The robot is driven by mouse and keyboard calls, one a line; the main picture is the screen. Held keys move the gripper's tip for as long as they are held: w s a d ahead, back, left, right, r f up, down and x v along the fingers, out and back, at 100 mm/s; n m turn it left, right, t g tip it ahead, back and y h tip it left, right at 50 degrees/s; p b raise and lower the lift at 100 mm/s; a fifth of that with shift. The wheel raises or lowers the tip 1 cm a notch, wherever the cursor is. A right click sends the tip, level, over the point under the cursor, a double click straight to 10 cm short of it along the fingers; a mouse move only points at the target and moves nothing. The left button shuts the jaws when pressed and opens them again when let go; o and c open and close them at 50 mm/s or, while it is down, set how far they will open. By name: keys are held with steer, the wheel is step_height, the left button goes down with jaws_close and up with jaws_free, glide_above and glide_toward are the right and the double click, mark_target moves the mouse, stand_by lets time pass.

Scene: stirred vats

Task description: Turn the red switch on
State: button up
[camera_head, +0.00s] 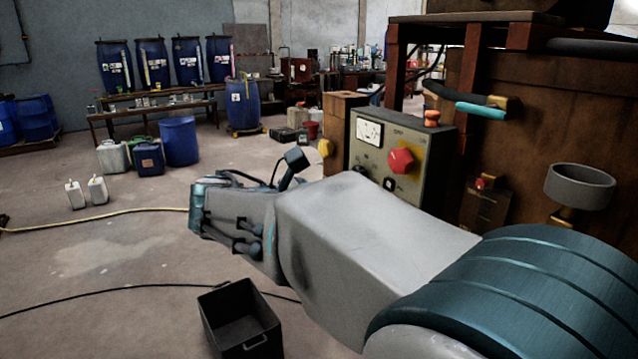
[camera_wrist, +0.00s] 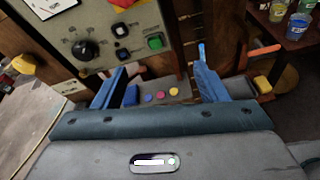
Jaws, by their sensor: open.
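A large red knob (camera_head: 401,161) with yellow behind it sits on the face of a grey-green control panel (camera_head: 420,195) in the head view. A smaller red piece (camera_head: 485,182) shows on a brown box farther right. My gripper (camera_head: 203,208) is left of and in front of the panel, apart from the red knob. In the wrist view my gripper (camera_wrist: 162,67) is open, its blue fingers wide apart with nothing held. Beyond them is a panel with a black rotary knob (camera_wrist: 85,49) and a green button (camera_wrist: 155,41). I cannot make out the large red knob there.
A row of small coloured buttons (camera_wrist: 161,96) lies beyond the fingers in the wrist view. A yellow knob (camera_head: 325,148) sticks out left of the panel. A grey cup (camera_head: 580,187) stands at right. A dark bin (camera_head: 215,315) is on the floor. The floor at left is mostly clear.

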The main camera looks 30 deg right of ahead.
mark_target(396, 162)
step_height(396, 162, up, 4)
steer(key=w+r+n+h+b, duration=0.1)
steer(key=w+n+h+b, duration=0.1)
steer(key=w+h, duration=0.15)
steer(key=d, duration=1.3)
steer(key=shift+w+f, duration=0.15)
steer(key=c, duration=1)
